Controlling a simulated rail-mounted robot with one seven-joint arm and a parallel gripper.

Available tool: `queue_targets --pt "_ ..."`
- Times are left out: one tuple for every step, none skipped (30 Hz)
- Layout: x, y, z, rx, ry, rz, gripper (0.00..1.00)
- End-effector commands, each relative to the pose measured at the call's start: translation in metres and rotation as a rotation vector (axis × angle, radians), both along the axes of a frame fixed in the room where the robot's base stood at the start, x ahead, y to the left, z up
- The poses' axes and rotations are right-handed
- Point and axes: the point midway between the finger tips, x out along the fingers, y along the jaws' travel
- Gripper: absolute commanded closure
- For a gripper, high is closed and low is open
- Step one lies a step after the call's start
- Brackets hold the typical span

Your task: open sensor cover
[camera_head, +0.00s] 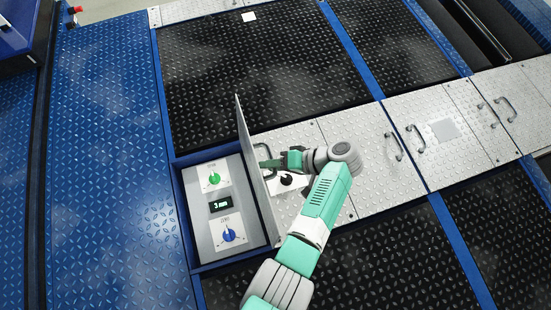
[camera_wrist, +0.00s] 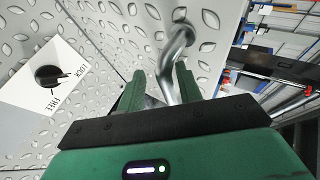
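The sensor cover (camera_head: 252,165) is a thin grey panel standing raised, nearly edge-on, beside an exposed control box. In the box are a green knob (camera_head: 214,179), a display (camera_head: 220,204) reading about 3 mm and a blue knob (camera_head: 228,235). My gripper (camera_head: 268,163) is at the cover's right side. In the wrist view a bent metal handle (camera_wrist: 170,70) passes between my fingers (camera_wrist: 160,85), which stand apart with a gap at the left of the bar. A black LOCK/FREE knob (camera_wrist: 48,76) sits on a white plate; it also shows in the head view (camera_head: 287,180).
Silver deck plates with handles (camera_head: 415,140) run to the right. Black tread panels (camera_head: 260,70) lie above and below them, with a blue tread floor (camera_head: 105,150) at the left. The blue-rimmed box (camera_head: 187,220) is open. My arm covers part of the deck.

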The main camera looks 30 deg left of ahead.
Motion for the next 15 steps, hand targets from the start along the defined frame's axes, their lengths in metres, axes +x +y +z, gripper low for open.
queue_targets --pt "0.001 0.000 0.002 0.001 -0.003 -0.001 0.65" --pt "0.002 0.000 0.002 0.002 -0.004 -0.001 0.65" --pt "0.002 0.000 0.003 0.002 -0.004 -0.002 0.65" --pt "0.002 0.000 0.003 0.003 -0.005 -0.002 0.65" --pt "0.003 -0.001 0.004 0.003 -0.005 -0.002 0.65" --pt "0.004 -0.002 0.006 0.003 -0.006 -0.003 0.65" --pt "0.005 -0.004 0.008 0.003 -0.007 -0.004 0.65" --pt "0.007 -0.007 0.011 0.003 -0.007 -0.005 0.65" --pt "0.010 -0.013 0.015 0.002 -0.007 -0.006 0.65" --pt "0.012 -0.018 0.019 0.002 -0.007 -0.006 0.65" --pt "0.014 -0.024 0.022 0.002 -0.005 -0.006 0.65" --pt "0.017 -0.030 0.026 0.002 -0.007 -0.006 0.65" --pt "0.019 -0.035 0.029 0.002 -0.006 -0.005 0.65" --pt "0.021 -0.040 0.032 0.002 -0.006 -0.005 0.65" --pt "0.024 -0.045 0.035 0.002 -0.004 -0.004 0.65"
